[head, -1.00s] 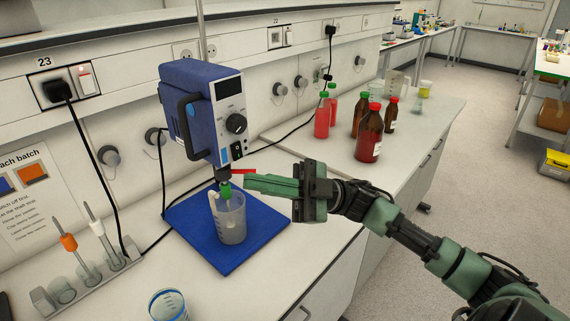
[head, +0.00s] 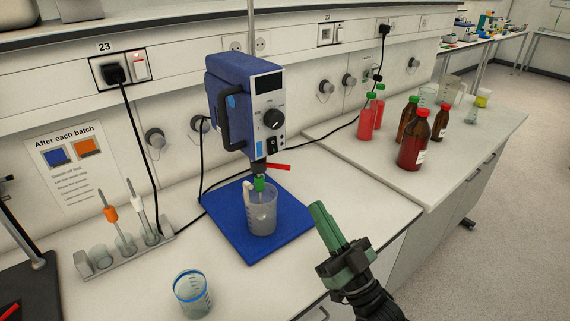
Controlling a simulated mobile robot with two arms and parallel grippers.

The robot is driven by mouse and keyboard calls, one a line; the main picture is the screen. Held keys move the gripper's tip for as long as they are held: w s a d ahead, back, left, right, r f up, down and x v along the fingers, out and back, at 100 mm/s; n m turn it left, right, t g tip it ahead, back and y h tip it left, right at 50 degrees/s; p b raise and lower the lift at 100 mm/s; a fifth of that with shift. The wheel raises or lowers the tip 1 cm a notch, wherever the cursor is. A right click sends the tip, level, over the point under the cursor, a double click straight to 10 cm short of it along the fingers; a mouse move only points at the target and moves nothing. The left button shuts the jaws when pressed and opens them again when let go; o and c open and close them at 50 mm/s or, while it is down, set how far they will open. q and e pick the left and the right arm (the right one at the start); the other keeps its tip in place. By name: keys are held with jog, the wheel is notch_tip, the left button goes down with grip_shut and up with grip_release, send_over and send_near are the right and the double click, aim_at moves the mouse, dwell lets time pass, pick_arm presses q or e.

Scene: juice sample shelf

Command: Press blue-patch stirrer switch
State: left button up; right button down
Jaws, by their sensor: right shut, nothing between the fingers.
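The blue overhead stirrer (head: 238,98) hangs on a vertical rod above a blue mat (head: 295,216). On its front are a dark display, a round black knob (head: 273,119) and, below it, a small black switch (head: 272,145). A light-blue patch (head: 259,148) is beside the switch. The switch's position is too small to tell. A green-collared shaft (head: 259,184) reaches into a beaker (head: 263,214) on the mat. My right gripper (head: 320,210) is shut and empty, right of the mat near the bench's front edge, apart from the stirrer. My left gripper is out of view.
A red lever (head: 279,167) sticks out under the stirrer. A blue-rimmed beaker (head: 192,294) stands at the front. A rack (head: 125,250) holds shafts with orange and white collars. Red and brown bottles (head: 413,141) stand at the right. A wall sign (head: 79,165) hangs at left.

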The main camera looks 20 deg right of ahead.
aim_at(274, 150)
jog(key=p+x, duration=0.1)
jog(key=x, duration=0.3)
jog(key=f+p+x, duration=0.1)
jog(key=p+x, duration=0.1)
jog(key=x, duration=0.2)
jog(key=w+p+x, duration=0.1)
jog(key=p+x, duration=0.1)
jog(key=x, duration=0.2)
jog(key=shift+a+f, duration=0.15)
jog(key=shift+f, duration=0.1)
jog(key=shift+w+a+f+p, duration=0.2)
jog(key=shift+w+p, duration=0.15)
jog(key=shift+w, duration=0.2)
jog(key=shift+w+f+b, duration=0.15)
jog(key=shift+f+b, duration=0.2)
jog(key=shift+b, duration=0.9)
jog(key=shift+w+r+t, duration=0.1)
jog(key=shift+r+t, duration=0.2)
jog(key=shift+w+a, duration=0.1)
